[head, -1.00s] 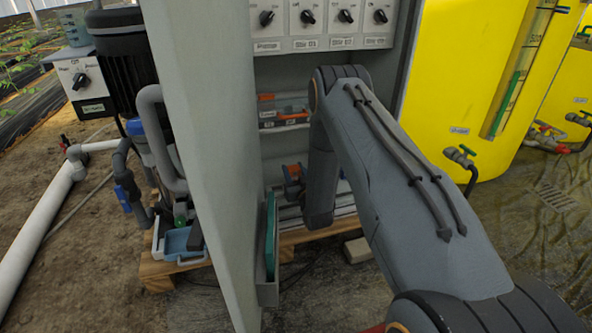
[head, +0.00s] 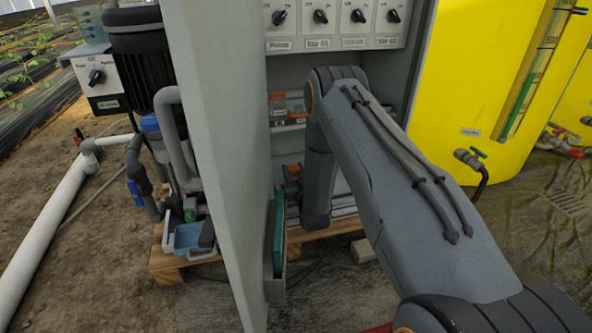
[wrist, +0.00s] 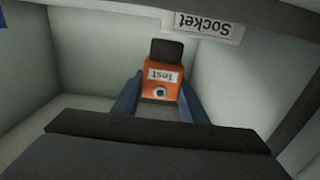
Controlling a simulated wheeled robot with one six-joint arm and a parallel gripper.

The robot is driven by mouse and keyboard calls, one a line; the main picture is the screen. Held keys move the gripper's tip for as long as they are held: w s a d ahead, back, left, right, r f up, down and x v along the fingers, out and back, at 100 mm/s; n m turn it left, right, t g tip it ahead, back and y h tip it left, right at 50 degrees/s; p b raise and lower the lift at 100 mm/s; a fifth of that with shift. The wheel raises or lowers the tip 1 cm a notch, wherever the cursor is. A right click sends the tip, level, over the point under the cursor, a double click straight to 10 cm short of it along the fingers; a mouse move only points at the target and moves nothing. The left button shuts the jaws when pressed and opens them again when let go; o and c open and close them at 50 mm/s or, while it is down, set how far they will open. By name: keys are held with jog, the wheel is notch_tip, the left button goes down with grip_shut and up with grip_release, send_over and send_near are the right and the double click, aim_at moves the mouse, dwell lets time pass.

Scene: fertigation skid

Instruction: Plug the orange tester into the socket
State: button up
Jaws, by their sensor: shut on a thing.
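The orange tester (wrist: 161,83) is held between the two blue fingers of my gripper (wrist: 160,95) in the wrist view. It carries a white "Test" label, upside down in this view, and a round light-coloured spot. A dark block (wrist: 167,49) shows at its far end; I cannot tell whether it is part of the tester. A white "Socket" label (wrist: 203,26) is on the wall beyond, up and right of the tester. The socket's opening cannot be made out. In the head view my arm and the grey cabinet wall hide most of the gripper.
The grey cabinet side wall (head: 215,150) stands close left of my arm. A row of rotary switches (head: 337,22) is above it. A teal folder (head: 279,235) sits in a holder on the wall. A yellow tank (head: 470,85) stands to the right.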

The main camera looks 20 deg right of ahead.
jog(key=shift+s+a+p, duration=0.1)
jog(key=shift+a+p, duration=0.2)
jog(key=shift+a, duration=1.15)
jog(key=shift+r+p, duration=0.1)
jog(key=shift+p, duration=0.25)
dwell(0.4)
jog(key=shift+f, duration=0.65)
jog(key=shift+f+b, duration=0.35)
jog(key=shift+f, duration=0.2)
jog(key=shift+f, duration=0.2)
dwell(0.3)
